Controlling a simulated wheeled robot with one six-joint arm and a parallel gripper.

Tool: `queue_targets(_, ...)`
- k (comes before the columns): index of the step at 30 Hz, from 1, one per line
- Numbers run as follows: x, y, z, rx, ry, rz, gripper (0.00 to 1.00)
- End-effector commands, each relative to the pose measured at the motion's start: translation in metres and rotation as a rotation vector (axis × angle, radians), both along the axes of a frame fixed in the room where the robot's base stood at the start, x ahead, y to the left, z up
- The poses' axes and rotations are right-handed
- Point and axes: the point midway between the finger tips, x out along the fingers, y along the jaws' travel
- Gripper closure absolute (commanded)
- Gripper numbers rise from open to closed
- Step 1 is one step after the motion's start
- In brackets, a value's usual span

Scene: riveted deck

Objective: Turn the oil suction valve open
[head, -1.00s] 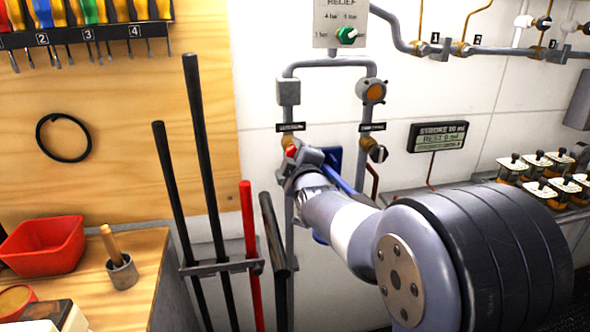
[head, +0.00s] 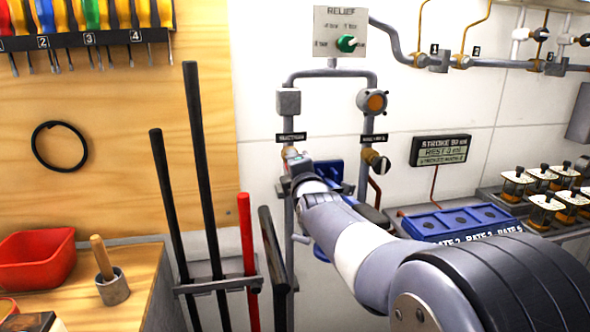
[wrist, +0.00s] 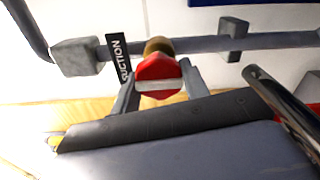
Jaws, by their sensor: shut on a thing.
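The suction valve is a red knob (wrist: 158,72) with a pale bar across its face, on a brass stem against the grey pipe (wrist: 207,45). In the wrist view the bar lies roughly along the pipe. A black SUCTION label (wrist: 117,58) is beside it. My gripper (wrist: 160,88) is shut on the red knob, with a finger on each side. In the head view my gripper (head: 293,164) is at the left pipe, just below the label (head: 291,137), and mostly hides the knob.
A second valve with a dark knob (head: 378,161) is close on the right pipe. Long dark bars and a red bar (head: 247,240) stand in a rack at the left. A blue block (head: 455,222) and several small oilers (head: 545,205) are on the right shelf.

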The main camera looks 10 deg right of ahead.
Motion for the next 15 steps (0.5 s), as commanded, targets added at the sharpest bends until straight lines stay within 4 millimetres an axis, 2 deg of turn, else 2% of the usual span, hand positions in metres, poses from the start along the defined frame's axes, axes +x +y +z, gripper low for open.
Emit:
queue_targets(12,0.0001,0.0002,0.0003,-0.010,-0.001,0.000,0.80)
queue_targets(13,0.0001,0.0002,0.0003,-0.010,-0.001,0.000,0.56)
queue_targets(15,0.0001,0.0001,0.0002,-0.010,-0.001,0.000,0.51)
